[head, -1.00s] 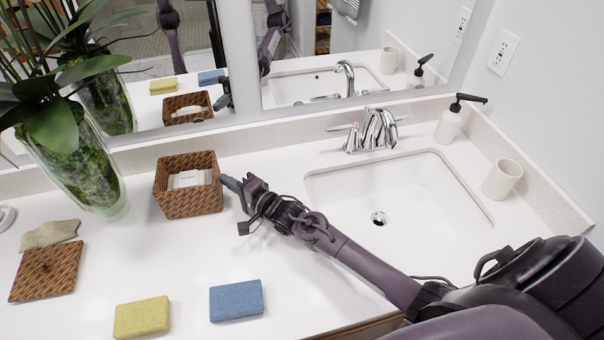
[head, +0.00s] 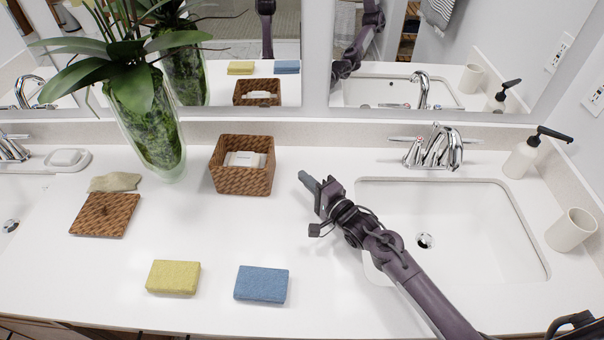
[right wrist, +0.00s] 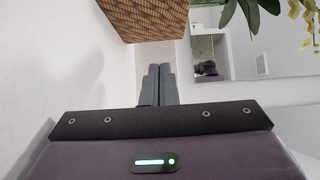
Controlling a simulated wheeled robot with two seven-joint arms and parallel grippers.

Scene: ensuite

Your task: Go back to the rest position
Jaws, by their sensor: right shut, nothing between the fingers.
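My right gripper (head: 318,187) is over the counter between the wicker basket and the right sink, its arm coming in from the lower right. In the right wrist view its two grey fingers (right wrist: 158,84) are together with nothing between them. The wicker basket (head: 242,178) stands left of the gripper, apart from it, and holds a white packet (head: 245,160). The basket also shows close by at the top of the right wrist view (right wrist: 145,15). My left gripper is in neither view.
A yellow sponge (head: 173,277) and a blue sponge (head: 261,284) lie at the front. A wicker lid (head: 104,215), a cloth (head: 115,182) and a plant vase (head: 148,125) are left. The sink (head: 455,225), faucet (head: 436,149), soap dispenser (head: 523,157) and cup (head: 571,229) are right.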

